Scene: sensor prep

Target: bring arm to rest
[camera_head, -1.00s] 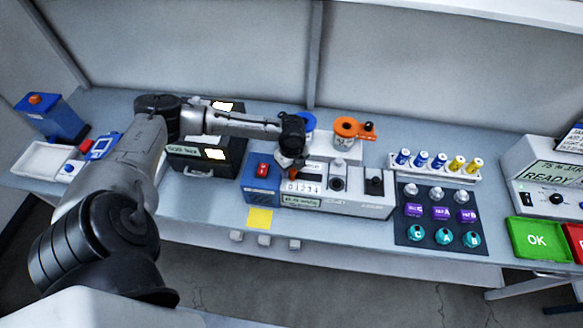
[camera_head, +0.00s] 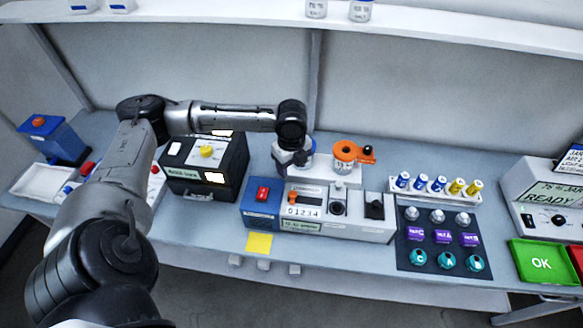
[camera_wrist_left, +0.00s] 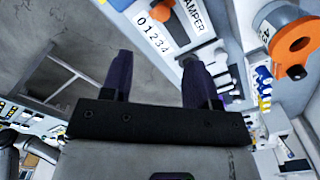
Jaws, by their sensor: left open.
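My left arm reaches in from the left over the bench. In the head view the fingers are small and partly hidden by the wrist. In the left wrist view the two dark fingers (camera_wrist_left: 157,65) are spread apart with nothing between them. The counter instrument shows past the fingertips there. My right gripper is in neither view.
An orange-topped jar (camera_head: 345,150) stands close to the right of my left gripper. A black case (camera_head: 233,180) with a yellow knob sits under the forearm. A vial rack (camera_head: 433,193) and a dark mat (camera_head: 402,255) lie to the right. The yellow note (camera_head: 258,243) is at the front.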

